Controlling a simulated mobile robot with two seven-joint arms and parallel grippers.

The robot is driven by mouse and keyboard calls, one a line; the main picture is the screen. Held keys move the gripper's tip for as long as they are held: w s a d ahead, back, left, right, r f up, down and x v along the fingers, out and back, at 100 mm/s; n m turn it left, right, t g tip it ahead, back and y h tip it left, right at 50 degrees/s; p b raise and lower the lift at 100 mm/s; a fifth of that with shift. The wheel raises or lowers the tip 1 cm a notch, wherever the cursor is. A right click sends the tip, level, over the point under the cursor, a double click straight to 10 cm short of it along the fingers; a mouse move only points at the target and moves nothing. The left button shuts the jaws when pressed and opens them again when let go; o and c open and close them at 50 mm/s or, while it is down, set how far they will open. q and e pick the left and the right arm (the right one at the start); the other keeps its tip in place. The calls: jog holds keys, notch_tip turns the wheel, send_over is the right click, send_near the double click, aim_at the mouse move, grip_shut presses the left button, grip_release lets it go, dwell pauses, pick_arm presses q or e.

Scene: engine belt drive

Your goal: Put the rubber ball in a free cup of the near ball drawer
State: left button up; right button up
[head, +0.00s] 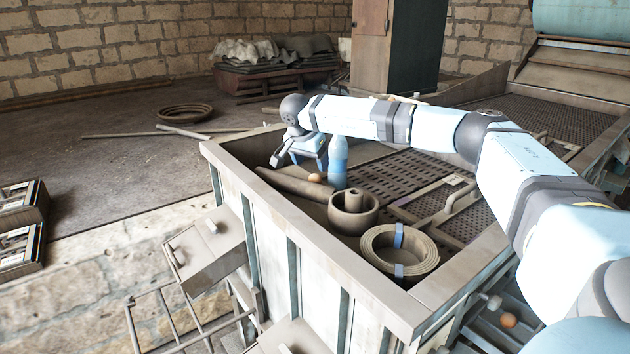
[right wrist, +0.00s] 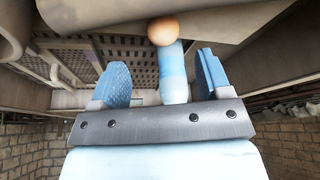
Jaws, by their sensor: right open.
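A small orange-brown ball (head: 316,177) lies in the large open-topped bin, beside a long brown roll and close to a blue bottle. It also shows in the right wrist view (right wrist: 163,30), just beyond the fingertips. My right gripper (head: 300,161) is open above the ball, and its two blue fingers (right wrist: 162,60) are apart with neither touching the ball. A drawer-like rack (head: 480,322) at the lower right, partly hidden by my arm, holds another orange ball (head: 508,320) and a whitish piece. Its cups cannot be made out clearly. My left gripper is out of view.
The blue bottle (head: 338,162) stands beside the ball and shows between my fingers (right wrist: 173,78). The bin wall (head: 300,238) rises around a brown ring-shaped part (head: 353,222) and a coiled belt (head: 366,248). Open drawers (head: 208,240) stick out at the near left side.

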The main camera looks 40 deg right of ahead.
aim_at(315, 174)
jog(key=x, duration=0.7)
jog(key=shift+w+d+f, duration=0.2)
jog(key=shift+w+d, duration=0.05)
jog(key=shift+c, duration=0.2)
jog(key=c, duration=1)
jog(key=shift+c, duration=0.2)
jog(key=shift+r, duration=0.2)
